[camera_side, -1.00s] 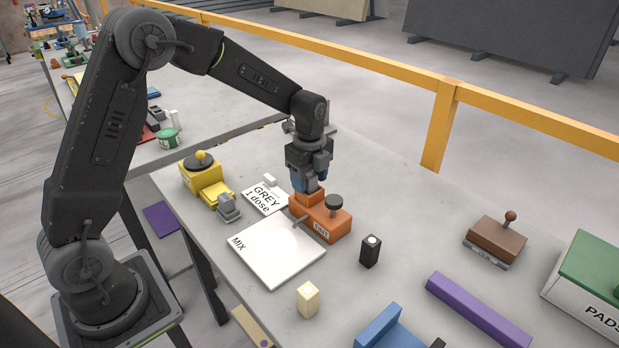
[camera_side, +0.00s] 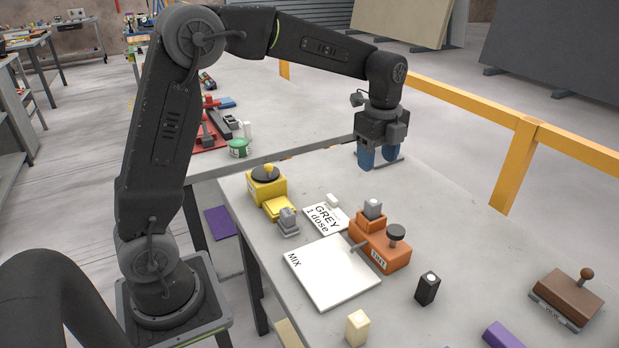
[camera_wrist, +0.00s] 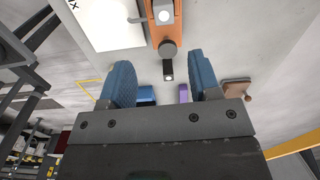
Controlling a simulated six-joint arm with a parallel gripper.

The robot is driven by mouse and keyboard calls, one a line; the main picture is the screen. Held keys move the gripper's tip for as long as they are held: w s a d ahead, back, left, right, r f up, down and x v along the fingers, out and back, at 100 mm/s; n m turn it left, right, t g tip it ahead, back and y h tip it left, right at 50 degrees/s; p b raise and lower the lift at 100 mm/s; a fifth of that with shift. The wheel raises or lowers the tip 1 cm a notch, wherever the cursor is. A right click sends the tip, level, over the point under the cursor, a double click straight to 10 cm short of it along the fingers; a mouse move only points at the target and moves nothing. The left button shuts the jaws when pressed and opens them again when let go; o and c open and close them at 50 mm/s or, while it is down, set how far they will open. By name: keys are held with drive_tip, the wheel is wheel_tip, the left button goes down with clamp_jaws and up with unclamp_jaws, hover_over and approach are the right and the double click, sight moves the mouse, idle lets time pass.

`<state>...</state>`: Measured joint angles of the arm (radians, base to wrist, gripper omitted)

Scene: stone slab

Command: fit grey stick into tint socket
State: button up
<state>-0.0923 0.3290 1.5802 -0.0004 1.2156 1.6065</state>
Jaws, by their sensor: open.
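The grey stick (camera_side: 372,203), with a pale round spot on top, stands upright in the raised socket of the orange tint unit (camera_side: 397,257). Its lower part is hidden inside the socket. In the wrist view the stick's top (camera_wrist: 164,16) shows at the upper edge, on the orange tint unit (camera_wrist: 161,36). My gripper (camera_side: 378,163) is raised above and behind the unit, apart from the stick. Its blue fingers are spread with nothing between them; the gap also shows in the wrist view (camera_wrist: 161,78).
A white MIX board (camera_side: 330,275) and a GREY 1 dose card (camera_side: 322,219) lie left of the unit. A yellow unit (camera_side: 268,188) and small grey piece (camera_side: 289,222) stand further left. Black (camera_side: 427,290) and cream (camera_side: 357,329) sticks stand in front.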

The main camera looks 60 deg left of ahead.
drive_tip(key=s+d+r+n+t, duration=0.1)
drive_tip(key=s+r+n, duration=0.25)
drive_tip(key=s, duration=0.25)
drive_tip(key=s+d+r+n+t, duration=0.1)
drive_tip(key=s+d+r+n, duration=0.1)
drive_tip(key=s+n, duration=0.25)
drive_tip(key=s+d+f+n+t, duration=0.1)
drive_tip(key=s+f+n+t, duration=0.1)
drive_tip(key=s+n, duration=0.7)
drive_tip(key=s+t, duration=0.1)
drive_tip(key=s, duration=0.4)
drive_tip(key=shift+f, duration=0.25)
